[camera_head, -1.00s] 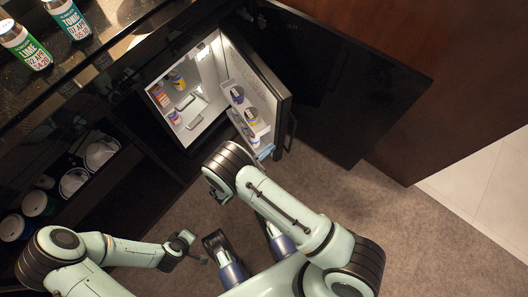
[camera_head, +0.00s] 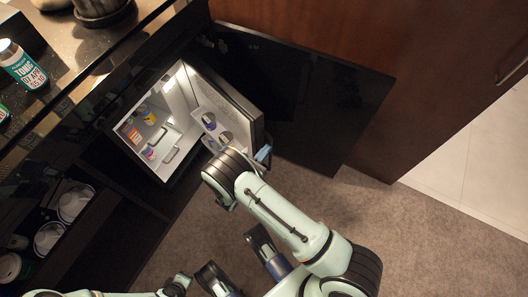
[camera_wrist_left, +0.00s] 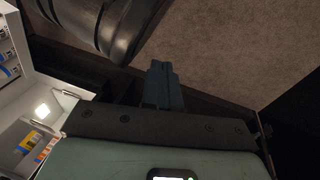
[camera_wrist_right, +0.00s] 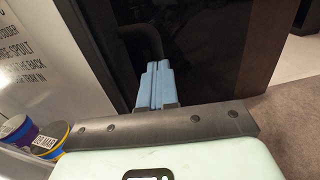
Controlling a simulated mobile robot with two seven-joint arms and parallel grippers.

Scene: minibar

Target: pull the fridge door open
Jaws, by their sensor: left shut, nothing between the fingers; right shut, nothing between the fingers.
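The fridge (camera_head: 150,120) stands partly open with its lit white interior showing. Its dark-framed door (camera_head: 250,107) swings out to the right, with cans on its inner shelves. My right gripper (camera_head: 263,155) is at the door's lower free edge, its light-blue fingers closed together and empty. In the right wrist view these fingers (camera_wrist_right: 155,84) point past the door's inner panel (camera_wrist_right: 45,60) toward its dark edge; I cannot tell whether they touch it. My left gripper (camera_head: 180,284) is low at the left, apart from the door; its wrist view shows closed, empty fingers (camera_wrist_left: 162,84).
A black cabinet door (camera_head: 310,95) stands open to the right of the fridge door. A counter (camera_head: 90,45) with bottles runs along the upper left, above shelves with cups (camera_head: 73,203). Carpet (camera_head: 400,240) lies clear at the lower right.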

